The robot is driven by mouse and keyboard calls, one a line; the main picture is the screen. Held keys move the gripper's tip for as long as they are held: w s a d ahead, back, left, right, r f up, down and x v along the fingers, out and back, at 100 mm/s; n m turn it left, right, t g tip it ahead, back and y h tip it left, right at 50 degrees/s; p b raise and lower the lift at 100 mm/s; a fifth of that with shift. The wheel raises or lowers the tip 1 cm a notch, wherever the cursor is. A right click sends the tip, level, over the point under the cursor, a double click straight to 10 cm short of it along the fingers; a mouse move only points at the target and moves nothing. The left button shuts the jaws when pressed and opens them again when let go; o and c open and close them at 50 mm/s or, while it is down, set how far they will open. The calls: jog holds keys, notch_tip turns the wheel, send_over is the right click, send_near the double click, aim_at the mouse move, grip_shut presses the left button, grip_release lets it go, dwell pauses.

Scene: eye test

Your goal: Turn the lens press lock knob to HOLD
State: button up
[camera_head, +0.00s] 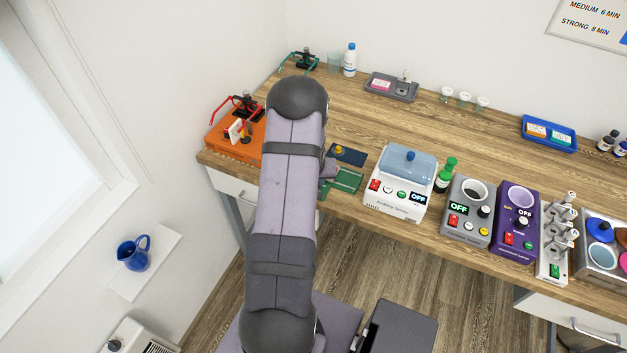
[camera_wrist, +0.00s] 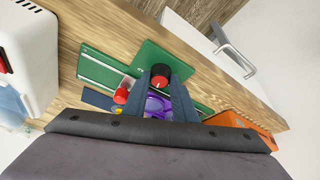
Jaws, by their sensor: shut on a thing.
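The green press (camera_wrist: 155,58) lies below my gripper in the wrist view; part of it shows beside my arm in the head view (camera_head: 348,181). A black knob with a red top (camera_wrist: 160,76) sits on it, between the tips of my gripper (camera_wrist: 160,78). The two fingers are shut on this knob. It looks like the lock knob, but no HOLD mark or pointer is readable. A red knob on a white part (camera_wrist: 121,95) is beside the left finger. A purple part (camera_wrist: 157,105) shows between the fingers. My arm hides much of the press in the head view.
An orange tray (camera_head: 226,146) with red-framed glasses stands left of my arm. A white box with a blue lid (camera_head: 398,191) stands close to the right of the press, then grey and purple devices. The table's front edge runs close by the press.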

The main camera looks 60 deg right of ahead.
jog(key=o, duration=1)
jog(key=shift+o, duration=0.2)
jog(key=b+v, duration=0.1)
jog(key=v, duration=0.6)
jog(key=shift+r, duration=0.2)
